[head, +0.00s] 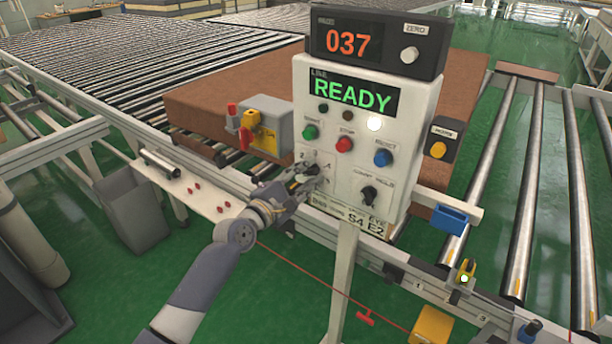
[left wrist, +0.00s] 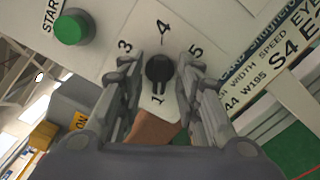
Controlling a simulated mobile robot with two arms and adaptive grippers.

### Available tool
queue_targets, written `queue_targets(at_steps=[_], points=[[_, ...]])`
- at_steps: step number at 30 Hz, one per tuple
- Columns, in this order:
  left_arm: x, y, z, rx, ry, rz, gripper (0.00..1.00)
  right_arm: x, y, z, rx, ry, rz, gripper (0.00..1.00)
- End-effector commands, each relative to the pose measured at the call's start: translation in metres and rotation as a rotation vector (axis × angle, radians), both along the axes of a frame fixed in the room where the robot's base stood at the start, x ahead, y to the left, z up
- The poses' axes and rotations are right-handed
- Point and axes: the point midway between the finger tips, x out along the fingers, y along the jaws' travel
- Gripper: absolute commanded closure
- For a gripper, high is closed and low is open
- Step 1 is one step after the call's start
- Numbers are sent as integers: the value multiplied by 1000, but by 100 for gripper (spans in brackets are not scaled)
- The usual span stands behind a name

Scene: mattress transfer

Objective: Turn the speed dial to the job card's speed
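The speed dial (left wrist: 159,68) is a small dark knob on the white control panel (head: 355,165). In the left wrist view the numbers 1, 3, 4 and 5 show around it; I cannot tell where its pointer is set. My left gripper (head: 304,176) is at the panel's lower left and mostly hides the dial in the head view. In the left wrist view its fingers (left wrist: 158,72) stand open on either side of the knob, with gaps visible. The job card (head: 364,221) at the panel's bottom reads S4 and E2. My right gripper is out of view.
A green START button (left wrist: 71,27) is close to the dial. Red and blue buttons and a black selector (head: 369,194) sit to the right. A grey box with a yellow switch (head: 264,132) stands left of the panel. Roller conveyors (head: 525,190) surround it.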

Motion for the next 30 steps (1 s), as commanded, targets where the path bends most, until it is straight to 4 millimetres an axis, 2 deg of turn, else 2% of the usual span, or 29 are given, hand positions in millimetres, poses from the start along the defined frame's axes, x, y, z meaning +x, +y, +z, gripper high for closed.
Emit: queue_targets(at_steps=[10, 14, 15, 30], points=[[2, -2, 0, 1, -1, 0, 68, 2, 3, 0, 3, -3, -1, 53], [2, -2, 0, 1, -1, 0, 98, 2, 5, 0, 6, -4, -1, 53], [2, -2, 0, 1, -1, 0, 100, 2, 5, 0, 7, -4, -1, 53], [2, -2, 0, 56, -42, 0, 100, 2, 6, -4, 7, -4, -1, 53]])
